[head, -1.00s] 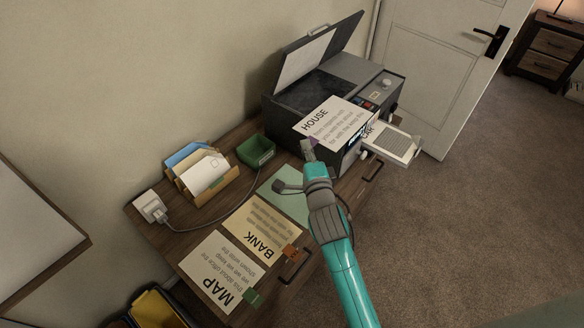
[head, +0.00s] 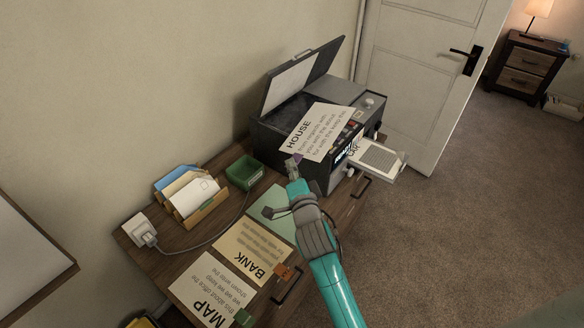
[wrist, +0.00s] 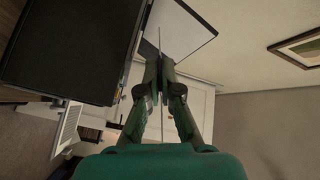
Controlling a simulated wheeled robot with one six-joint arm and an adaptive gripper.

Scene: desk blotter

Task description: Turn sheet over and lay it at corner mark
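A white sheet (head: 322,132) with HOUSE and lines of text on its visible face is held tilted in front of the open copier. A purple tab is at its lower left corner. My gripper (head: 294,166) is shut on that corner. In the wrist view my gripper (wrist: 159,68) has its fingers close together, with the sheet (wrist: 162,115) edge-on between them as a thin line. The copier (head: 262,136) has its lid (head: 304,72) up, and its dark bed is partly hidden behind the sheet. I cannot make out a corner mark.
The copier's output tray (head: 398,166) sticks out to the right with paper on it. A door (head: 415,70) stands behind.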

